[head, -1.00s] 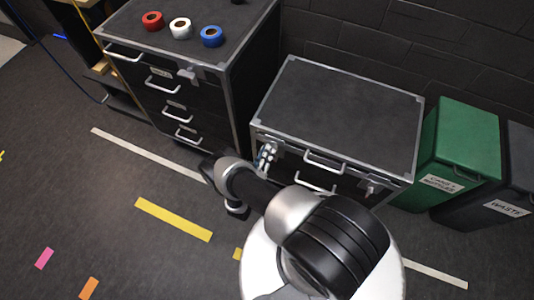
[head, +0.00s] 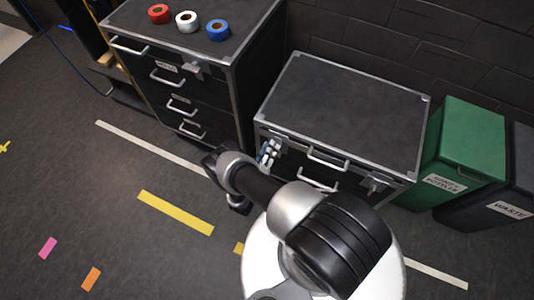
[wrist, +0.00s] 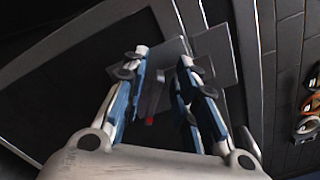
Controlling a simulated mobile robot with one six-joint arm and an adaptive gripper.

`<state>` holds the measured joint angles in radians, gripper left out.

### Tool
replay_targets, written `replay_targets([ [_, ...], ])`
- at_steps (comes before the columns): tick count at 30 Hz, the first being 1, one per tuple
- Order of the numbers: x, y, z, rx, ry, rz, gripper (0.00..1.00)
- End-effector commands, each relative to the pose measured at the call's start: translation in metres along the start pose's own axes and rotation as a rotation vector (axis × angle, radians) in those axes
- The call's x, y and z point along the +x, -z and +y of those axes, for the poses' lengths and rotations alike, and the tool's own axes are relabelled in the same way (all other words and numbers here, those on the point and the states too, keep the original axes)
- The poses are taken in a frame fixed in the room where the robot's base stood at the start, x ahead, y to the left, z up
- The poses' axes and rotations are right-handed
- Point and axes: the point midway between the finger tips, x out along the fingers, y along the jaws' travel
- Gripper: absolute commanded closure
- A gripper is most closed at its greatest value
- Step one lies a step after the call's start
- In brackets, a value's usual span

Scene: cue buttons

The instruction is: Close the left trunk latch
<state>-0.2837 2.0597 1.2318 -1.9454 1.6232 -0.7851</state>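The trunk (head: 345,100) is a black case with metal edges, its lid down, against the wall in the head view. Its left latch (head: 278,137) is mostly hidden by my gripper at the front left. The right latch (head: 378,182) shows at the front right. My gripper (head: 268,153) is at the trunk's front left. In the wrist view my gripper (wrist: 160,75) has its blue-padded fingers apart, with grey latch plates (wrist: 214,55) at and beyond the tips. A small red spot shows between the fingers. Contact with the latch cannot be told.
A drawer cabinet (head: 190,85) with red, white and blue tape rolls on top stands left of the trunk. A green bin (head: 468,140) and a dark waste bin (head: 510,205) stand right. Trunk handles (head: 328,160) stick out in front. The floor at left is open, with flat tape marks.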

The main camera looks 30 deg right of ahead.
Motion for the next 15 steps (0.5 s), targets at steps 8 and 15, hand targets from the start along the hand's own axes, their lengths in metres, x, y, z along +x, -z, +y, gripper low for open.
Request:
replay_targets([
  [8,-0.043,-0.002,0.002,-0.002,-0.007,-0.007,0.73],
  [15,-0.09,-0.002,0.0,-0.001,-0.005,-0.005,0.73],
])
